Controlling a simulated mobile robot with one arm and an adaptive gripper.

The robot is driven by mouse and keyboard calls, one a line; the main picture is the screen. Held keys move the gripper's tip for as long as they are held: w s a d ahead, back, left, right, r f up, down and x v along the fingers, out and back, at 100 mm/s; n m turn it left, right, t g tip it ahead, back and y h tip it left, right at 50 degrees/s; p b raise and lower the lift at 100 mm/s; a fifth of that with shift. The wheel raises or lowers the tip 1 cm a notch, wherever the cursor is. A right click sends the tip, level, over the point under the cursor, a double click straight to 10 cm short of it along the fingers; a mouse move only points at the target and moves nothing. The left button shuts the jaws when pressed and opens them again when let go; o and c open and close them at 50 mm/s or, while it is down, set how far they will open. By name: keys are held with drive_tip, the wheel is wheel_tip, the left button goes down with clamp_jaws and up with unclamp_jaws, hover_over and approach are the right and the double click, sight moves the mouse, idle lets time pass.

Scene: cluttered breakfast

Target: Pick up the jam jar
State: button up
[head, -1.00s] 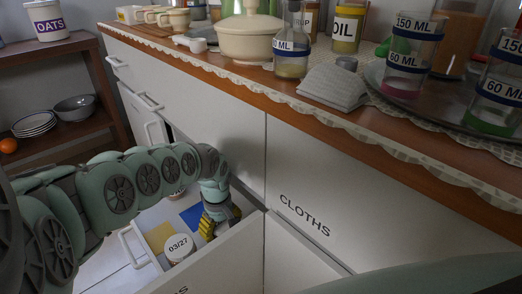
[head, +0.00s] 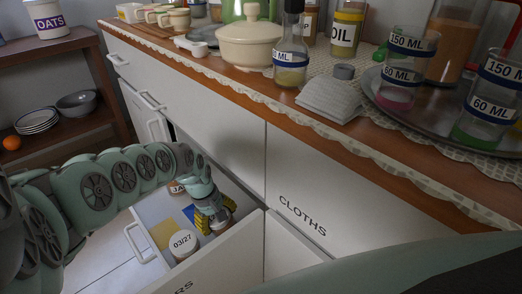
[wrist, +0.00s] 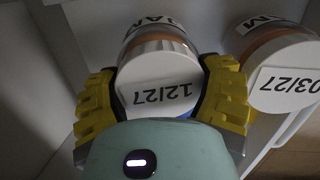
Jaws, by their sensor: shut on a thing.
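A jam jar with a white lid marked 12/27 (wrist: 160,80) is between the yellow fingers of my gripper (wrist: 163,100) in the wrist view. Its upside-down label reads JAM. My gripper is shut on this jar, with a finger against each side of it. In the head view my gripper (head: 216,220) is down inside the open drawer, and it mostly hides the held jar. A second jar, lid marked 03/27 (head: 184,243), stands beside it in the drawer. It also shows at the right of the wrist view (wrist: 285,78).
Another jar (head: 178,187) with a label starting JA stands farther back in the drawer, partly behind my arm. The drawer's front wall (head: 215,262) is close to my gripper. The counter (head: 345,150) above holds a pot, bottles, folded cloth and measuring beakers.

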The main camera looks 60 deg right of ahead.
drive_tip(key=shift+a+g+h, duration=0.2)
drive_tip(key=shift+g+h, duration=0.1)
drive_tip(key=shift+w, duration=0.15)
drive_tip(key=p+v, duration=0.8)
drive_tip(key=v, duration=0.4)
drive_tip(key=w+a+t+y+p, duration=0.2)
drive_tip(key=w+a+p, duration=0.1)
drive_tip(key=w+a, duration=1.1)
drive_tip(key=shift+a+r, duration=0.4)
drive_tip(key=shift+a, duration=0.2)
drive_tip(key=shift+w, duration=0.1)
